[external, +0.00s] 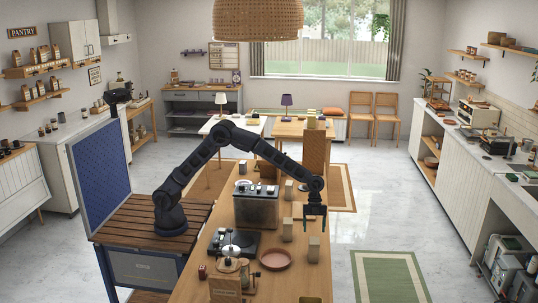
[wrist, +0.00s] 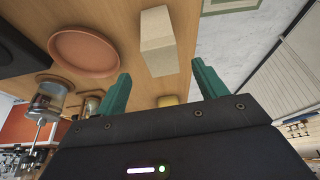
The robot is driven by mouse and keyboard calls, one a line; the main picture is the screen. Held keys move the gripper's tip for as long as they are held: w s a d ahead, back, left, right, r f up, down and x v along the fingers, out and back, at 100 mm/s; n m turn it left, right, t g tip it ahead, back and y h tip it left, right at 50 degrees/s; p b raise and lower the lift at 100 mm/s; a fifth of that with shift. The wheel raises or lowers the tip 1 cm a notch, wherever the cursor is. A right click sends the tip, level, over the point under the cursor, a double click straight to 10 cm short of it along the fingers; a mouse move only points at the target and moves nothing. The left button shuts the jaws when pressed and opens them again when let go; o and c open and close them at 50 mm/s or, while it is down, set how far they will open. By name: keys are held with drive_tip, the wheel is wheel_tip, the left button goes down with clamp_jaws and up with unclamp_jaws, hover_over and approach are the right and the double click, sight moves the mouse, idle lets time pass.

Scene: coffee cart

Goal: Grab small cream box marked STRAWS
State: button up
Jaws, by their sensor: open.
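One cream box (external: 314,249) stands near the counter's right edge; what looks like the same box (wrist: 157,42) shows beyond my fingertips in the wrist view. My gripper (external: 315,222) points down near the right edge, above counter height. Its green fingers are apart and empty in the wrist view (wrist: 161,76).
A round terracotta tray (external: 276,259) lies left of the nearest box. A dark machine (external: 256,207) and a black scale-like device (external: 235,243) stand farther left. Open floor lies right of the counter.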

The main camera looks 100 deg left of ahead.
sight(314, 248)
drive_tip(key=x, duration=1)
drive_tip(key=shift+w+d+f, duration=0.1)
drive_tip(key=shift+d+f, duration=0.15)
drive_tip(key=shift+f, duration=0.05)
drive_tip(key=c, duration=1.2)
